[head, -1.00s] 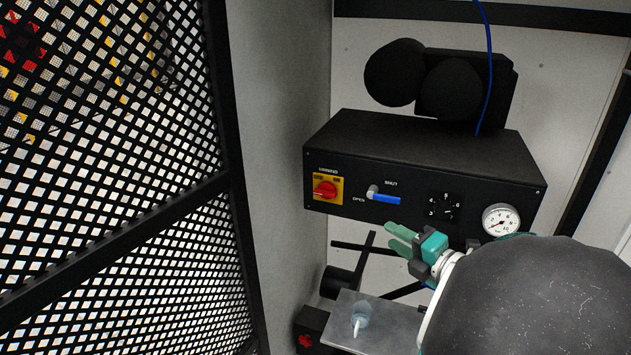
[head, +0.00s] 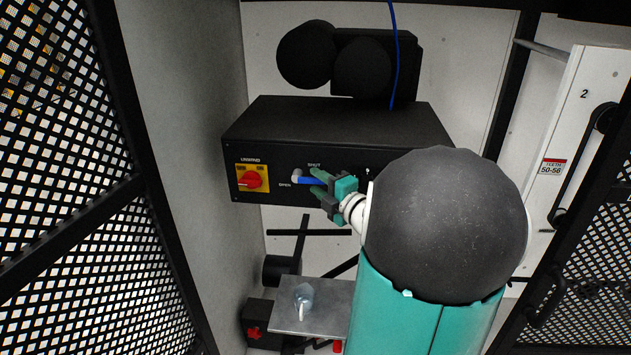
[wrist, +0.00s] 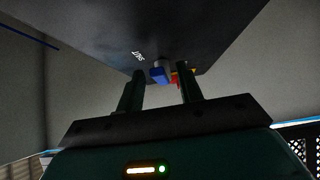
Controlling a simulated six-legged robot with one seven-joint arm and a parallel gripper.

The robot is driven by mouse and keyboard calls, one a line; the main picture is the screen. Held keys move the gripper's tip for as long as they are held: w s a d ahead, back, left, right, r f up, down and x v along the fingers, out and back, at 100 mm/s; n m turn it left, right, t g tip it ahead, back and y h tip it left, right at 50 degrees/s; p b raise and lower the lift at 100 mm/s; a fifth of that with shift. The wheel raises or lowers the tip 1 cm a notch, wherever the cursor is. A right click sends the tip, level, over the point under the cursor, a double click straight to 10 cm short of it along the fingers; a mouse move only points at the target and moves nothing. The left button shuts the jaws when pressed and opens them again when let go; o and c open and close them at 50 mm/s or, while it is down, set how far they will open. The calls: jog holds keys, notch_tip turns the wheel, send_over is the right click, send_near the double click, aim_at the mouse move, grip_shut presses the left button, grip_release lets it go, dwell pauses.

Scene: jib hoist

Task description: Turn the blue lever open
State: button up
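The blue lever (head: 306,180) is on the front of the black control box (head: 335,130). It points right from its pale pivot, with SHUT printed above it and OPEN to the left of the pivot. My gripper (head: 318,183) is at the lever's right end, with one green finger above it and one below. In the wrist view the lever's blue end (wrist: 157,73) shows between the two spread fingertips of my gripper (wrist: 160,76). I see a gap to the right finger; whether the left finger touches is unclear.
A red knob on a yellow plate (head: 252,178) sits left of the lever. My arm hides the panel's right side. Below is a metal shelf (head: 325,293) with a small clear object (head: 303,297). Mesh panels stand at both sides.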

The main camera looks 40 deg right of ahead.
jog(key=shift+w+d, duration=0.1)
jog(key=shift+w, duration=0.7)
grip_shut()
